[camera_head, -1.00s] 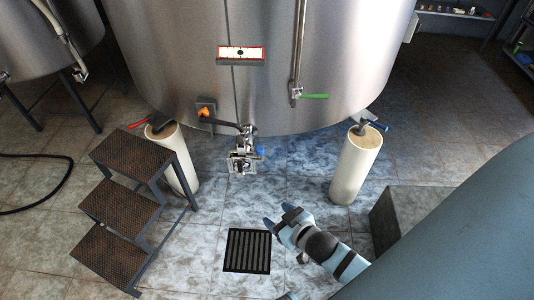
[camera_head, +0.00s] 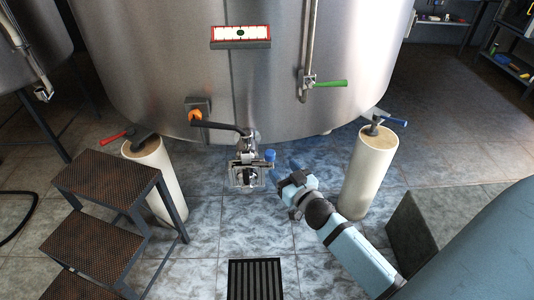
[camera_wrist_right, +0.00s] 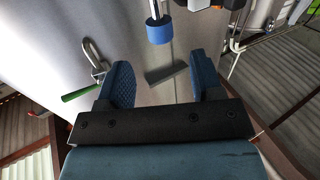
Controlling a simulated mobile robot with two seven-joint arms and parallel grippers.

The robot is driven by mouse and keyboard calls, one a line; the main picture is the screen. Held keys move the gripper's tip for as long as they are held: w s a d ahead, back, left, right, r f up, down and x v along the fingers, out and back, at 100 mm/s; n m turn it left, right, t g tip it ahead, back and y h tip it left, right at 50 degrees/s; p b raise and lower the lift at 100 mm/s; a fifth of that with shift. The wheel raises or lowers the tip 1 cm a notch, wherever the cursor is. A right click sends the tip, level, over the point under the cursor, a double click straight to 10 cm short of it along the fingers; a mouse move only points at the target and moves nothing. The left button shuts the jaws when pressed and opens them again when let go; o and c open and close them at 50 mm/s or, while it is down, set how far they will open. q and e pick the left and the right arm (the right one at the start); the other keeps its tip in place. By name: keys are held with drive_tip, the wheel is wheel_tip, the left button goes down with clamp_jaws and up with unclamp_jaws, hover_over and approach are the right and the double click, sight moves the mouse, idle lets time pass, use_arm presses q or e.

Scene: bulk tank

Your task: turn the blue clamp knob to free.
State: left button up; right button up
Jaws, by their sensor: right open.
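The blue clamp knob (camera_head: 270,155) sits on the right side of the metal valve and clamp (camera_head: 247,170) below the steel tank. In the right wrist view the blue knob (camera_wrist_right: 160,31) hangs on a metal stem beyond my fingers, near the top middle. My right gripper (camera_head: 284,170) is open and empty, just right of the knob and a little below it. Its two blue fingers (camera_wrist_right: 166,82) stand apart in the right wrist view, with the knob beyond their tips. I see no contact between them. My left gripper is not in view.
The steel tank (camera_head: 290,80) fills the back. White pillars stand left (camera_head: 152,175) and right (camera_head: 368,175) of the valve. Rusty steps (camera_head: 105,180) stand at the left. An orange-knobbed lever (camera_head: 195,115) and a green-handled valve (camera_head: 330,83) are above. A floor grate (camera_head: 255,280) lies in front.

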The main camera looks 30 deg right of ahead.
sight(267, 151)
drive_tip(key=w, duration=0.6)
drive_tip(key=w+b, duration=0.1)
drive_tip(key=w, duration=0.3)
drive_tip(key=shift+d, duration=0.35)
drive_tip(key=c, duration=0.9)
